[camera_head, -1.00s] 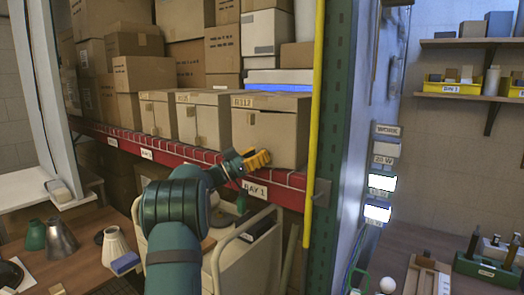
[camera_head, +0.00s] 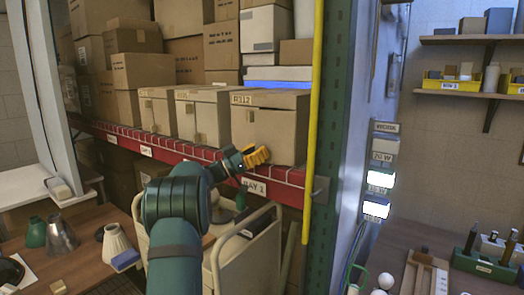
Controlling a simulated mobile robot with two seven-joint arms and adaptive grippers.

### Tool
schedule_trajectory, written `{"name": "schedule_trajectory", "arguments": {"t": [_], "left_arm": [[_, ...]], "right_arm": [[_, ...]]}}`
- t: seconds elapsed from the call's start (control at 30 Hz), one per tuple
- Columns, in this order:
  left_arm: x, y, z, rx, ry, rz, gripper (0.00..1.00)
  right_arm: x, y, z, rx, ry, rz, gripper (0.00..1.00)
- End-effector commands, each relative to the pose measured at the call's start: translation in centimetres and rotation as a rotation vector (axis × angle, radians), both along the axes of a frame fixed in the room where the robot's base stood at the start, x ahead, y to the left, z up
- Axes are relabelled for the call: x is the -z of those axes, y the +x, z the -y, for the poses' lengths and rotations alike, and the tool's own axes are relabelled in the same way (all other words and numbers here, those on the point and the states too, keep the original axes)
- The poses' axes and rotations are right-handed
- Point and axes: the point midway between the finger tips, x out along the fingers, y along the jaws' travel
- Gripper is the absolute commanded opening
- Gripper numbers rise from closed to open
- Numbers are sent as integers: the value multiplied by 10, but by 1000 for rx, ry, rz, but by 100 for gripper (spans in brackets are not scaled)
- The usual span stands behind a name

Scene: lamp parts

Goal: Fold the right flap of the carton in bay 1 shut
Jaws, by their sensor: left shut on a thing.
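The carton (camera_head: 275,134) stands on the red-edged shelf above the "BAY 1" label (camera_head: 253,186), with "R312" printed near its upper left front edge. Its top looks closed from here, and I cannot make out the right flap separately. My left gripper (camera_head: 255,157), with orange fingers, is at the lower left of the carton's front, just above the shelf edge. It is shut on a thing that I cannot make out. Whether the fingers touch the carton is not clear. My right gripper is not in view.
Two similar cartons (camera_head: 202,117) stand close to the left on the shelf. A yellow pole (camera_head: 313,120) and green upright (camera_head: 336,150) bound the bay on the right. A cream cart (camera_head: 250,255) stands below. Lamp shades (camera_head: 116,243) sit on the table at lower left.

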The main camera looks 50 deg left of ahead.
Motion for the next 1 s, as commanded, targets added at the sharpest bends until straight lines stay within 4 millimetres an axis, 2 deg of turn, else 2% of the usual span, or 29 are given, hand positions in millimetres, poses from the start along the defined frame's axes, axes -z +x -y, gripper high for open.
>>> {"name": "schedule_trajectory", "arguments": {"t": [0.03, 0.4, 0.43, 0.5, 0.53, 1.0], "left_arm": [[10, -2, -6, -13, -4, -20, 0], [11, -1, -6, -13, -4, -23, 0], [11, -1, -6, -13, -4, -23, 31], [10, -1, -5, -12, -4, -22, 55], [9, -1, -5, -12, -3, -19, 64], [3, 0, -1, -3, -1, -6, 64]], "right_arm": [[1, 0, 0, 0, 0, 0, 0], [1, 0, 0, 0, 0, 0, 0], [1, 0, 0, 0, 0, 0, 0], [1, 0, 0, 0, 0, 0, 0], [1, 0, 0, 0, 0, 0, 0], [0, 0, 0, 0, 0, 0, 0]]}}
